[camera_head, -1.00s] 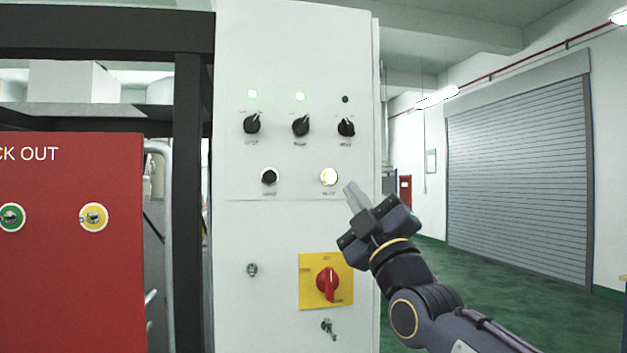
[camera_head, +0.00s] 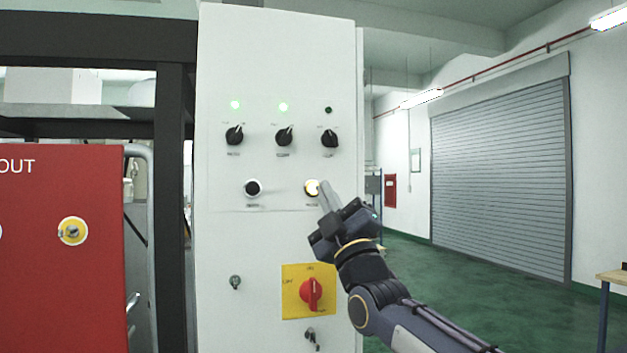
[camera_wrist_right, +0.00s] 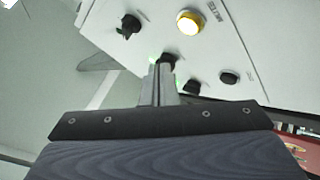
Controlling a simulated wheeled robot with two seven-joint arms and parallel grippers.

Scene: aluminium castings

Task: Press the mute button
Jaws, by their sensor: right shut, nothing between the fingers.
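The mute button (camera_head: 311,187) is a round, lit yellow-white button on the white cabinet front, at the right of the lower control row. It also shows in the right wrist view (camera_wrist_right: 189,22), glowing yellow beside a printed "MUTE" label. My right gripper (camera_head: 325,187) is shut and empty. In the head view its fingertips overlap the button's right edge. In the right wrist view the shut fingers (camera_wrist_right: 160,72) point towards the panel, with the button up and to the right of the tips. I cannot tell how far the tips are from the panel. My left gripper is not in view.
A black button (camera_head: 253,188) sits left of the mute button. Several black rotary knobs (camera_head: 284,136) and indicator lamps sit above. A red switch on a yellow plate (camera_head: 294,312) is below. A red lock-out board (camera_head: 62,270) stands left. Open floor (camera_head: 420,262) lies right.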

